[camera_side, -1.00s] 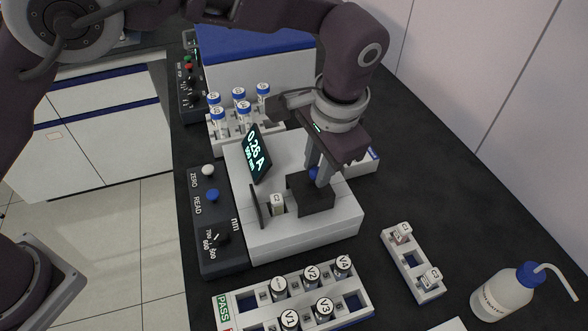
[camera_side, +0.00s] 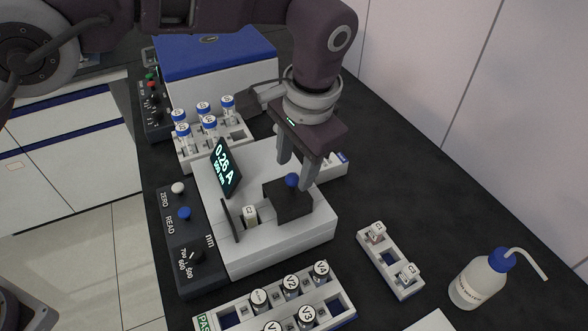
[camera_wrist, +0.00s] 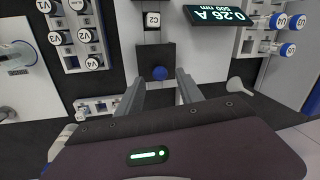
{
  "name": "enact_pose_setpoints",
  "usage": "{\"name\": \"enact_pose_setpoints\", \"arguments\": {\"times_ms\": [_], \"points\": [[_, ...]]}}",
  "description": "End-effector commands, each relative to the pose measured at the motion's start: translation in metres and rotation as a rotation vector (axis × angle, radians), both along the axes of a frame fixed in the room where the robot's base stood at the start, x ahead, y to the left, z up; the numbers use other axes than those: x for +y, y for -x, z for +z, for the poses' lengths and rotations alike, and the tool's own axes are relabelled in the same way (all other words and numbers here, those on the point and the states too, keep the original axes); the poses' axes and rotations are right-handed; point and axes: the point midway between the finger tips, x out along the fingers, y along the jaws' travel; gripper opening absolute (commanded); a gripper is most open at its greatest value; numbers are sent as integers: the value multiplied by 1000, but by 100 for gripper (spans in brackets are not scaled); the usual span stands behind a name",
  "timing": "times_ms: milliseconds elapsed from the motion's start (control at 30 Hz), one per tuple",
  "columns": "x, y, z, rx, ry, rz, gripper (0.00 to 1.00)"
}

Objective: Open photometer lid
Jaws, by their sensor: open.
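The white photometer (camera_side: 285,245) has a tilted display (camera_side: 226,167) reading 0.26 A, 500 nm. Its dark lid block with a blue knob (camera_side: 292,180) sits on top, to the right of cuvette C2 (camera_side: 250,215). The cuvette is uncovered, and a thin dark plate (camera_side: 229,221) stands upright at its left. My gripper (camera_side: 296,172) is open and empty, pointing down just above and behind the knob. In the wrist view, the knob (camera_wrist: 160,73) shows ahead between the two fingers, apart from both; C2 (camera_wrist: 152,20) lies beyond the block.
The control panel (camera_side: 184,240) with knobs lies left of the photometer. A rack of blue-capped vials (camera_side: 212,148) stands behind, a V-vial rack (camera_side: 345,305) in front. A small cuvette holder (camera_side: 389,262) and wash bottle (camera_side: 480,280) are at right. Dark bench around the holder is clear.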

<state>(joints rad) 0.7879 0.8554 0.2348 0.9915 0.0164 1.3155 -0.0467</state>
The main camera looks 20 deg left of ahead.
Motion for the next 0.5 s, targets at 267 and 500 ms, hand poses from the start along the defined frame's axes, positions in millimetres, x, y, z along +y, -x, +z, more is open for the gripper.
{"name": "enact_pose_setpoints", "arguments": {"times_ms": [267,500], "points": [[-7,4,43,-1,1,0,44],[-7,5,46,1,-1,0,44]]}}
